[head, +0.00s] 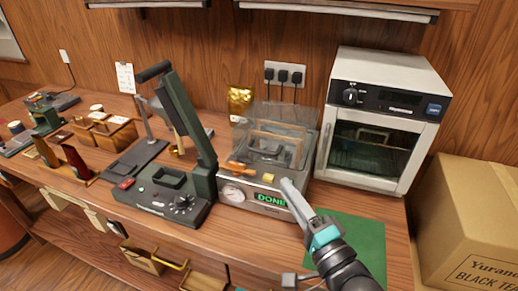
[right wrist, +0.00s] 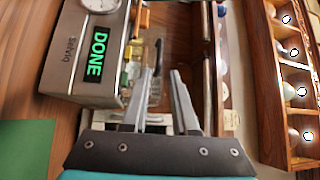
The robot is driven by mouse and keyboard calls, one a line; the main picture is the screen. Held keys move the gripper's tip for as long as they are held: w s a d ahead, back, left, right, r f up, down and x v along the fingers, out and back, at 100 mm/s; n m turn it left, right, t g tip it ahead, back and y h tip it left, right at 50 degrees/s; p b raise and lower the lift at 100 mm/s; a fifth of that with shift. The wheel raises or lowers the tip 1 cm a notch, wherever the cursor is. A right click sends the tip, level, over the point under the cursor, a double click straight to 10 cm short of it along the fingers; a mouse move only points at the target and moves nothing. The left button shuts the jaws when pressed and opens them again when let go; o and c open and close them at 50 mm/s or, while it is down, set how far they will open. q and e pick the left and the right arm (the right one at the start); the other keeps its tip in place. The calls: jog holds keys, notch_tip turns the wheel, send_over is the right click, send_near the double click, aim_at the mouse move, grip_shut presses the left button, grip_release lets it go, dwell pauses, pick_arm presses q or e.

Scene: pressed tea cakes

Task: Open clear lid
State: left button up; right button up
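A vacuum-sealer-like silver machine (head: 231,190) with a dial and a green "DONE" display stands on the counter. Its clear lid (head: 283,112) shows at the top and back of the machine; I cannot tell whether it is fully down. A wooden frame and a dark handle show through or below it. My right gripper (head: 288,184) is at the machine's front right, just above the display's right end. In the right wrist view the machine (right wrist: 92,75) is at left, and the gripper's two fingers (right wrist: 161,74) are apart with nothing visible between them. My left gripper is out of view.
A silver oven (head: 385,115) stands right of the machine, and a dark lever press (head: 165,195) stands left. A green mat (head: 360,235) lies in front of the oven. A cardboard box (head: 470,220) is at right. A gold bag (head: 240,98) stands behind.

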aim_at(261, 150)
jog(key=b+x, duration=0.1)
jog(key=x, duration=1)
jog(key=shift+w+a, duration=0.1)
jog(key=shift+w, duration=0.15)
jog(key=shift+w+a, duration=0.25)
jog(key=shift+w, duration=0.3)
jog(key=shift+w+a+r, duration=0.1)
jog(key=shift+w+a, duration=0.05)
jog(key=shift+w, duration=0.05)
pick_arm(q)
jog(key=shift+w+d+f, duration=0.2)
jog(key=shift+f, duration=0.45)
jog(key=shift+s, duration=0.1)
pick_arm(e)
jog(key=shift+c, duration=0.2)
grip_shut()
